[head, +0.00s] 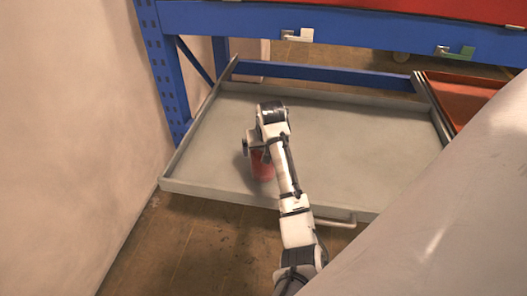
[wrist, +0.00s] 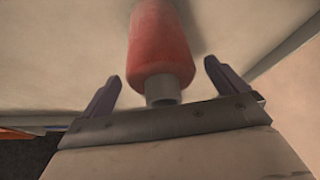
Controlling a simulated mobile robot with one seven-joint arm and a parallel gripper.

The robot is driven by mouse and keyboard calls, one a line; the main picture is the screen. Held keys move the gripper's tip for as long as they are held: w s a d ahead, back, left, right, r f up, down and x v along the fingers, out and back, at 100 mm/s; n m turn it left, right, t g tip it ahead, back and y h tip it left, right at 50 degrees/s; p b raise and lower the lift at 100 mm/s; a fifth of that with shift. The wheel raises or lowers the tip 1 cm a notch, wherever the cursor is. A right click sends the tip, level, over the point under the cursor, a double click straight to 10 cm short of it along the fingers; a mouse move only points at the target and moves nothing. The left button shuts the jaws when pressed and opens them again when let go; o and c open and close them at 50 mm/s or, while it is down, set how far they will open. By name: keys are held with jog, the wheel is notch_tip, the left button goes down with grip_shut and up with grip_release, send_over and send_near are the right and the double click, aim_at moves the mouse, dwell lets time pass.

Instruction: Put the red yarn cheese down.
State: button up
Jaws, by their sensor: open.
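The red yarn cheese (wrist: 160,45) is a red spool on a pale core that sticks out at its near end. In the wrist view it lies between and beyond the two dark fingers of my gripper (wrist: 163,82), with a gap on each side. In the head view the red yarn cheese (head: 262,165) is on the grey drawer tray (head: 340,115), near its front left, partly hidden by my arm. My gripper (head: 252,150) is open beside it; its fingertips are hard to make out in the head view.
The tray has low raised edges and a handle (head: 335,221) at the front. Most of its floor is bare. A blue rack frame (head: 330,22) stands behind and above, a plain wall (head: 80,120) is at left, and a red-brown tray (head: 462,98) is at right.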

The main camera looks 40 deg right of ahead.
jog(key=v, duration=1)
jog(key=shift+w+a, duration=0.1)
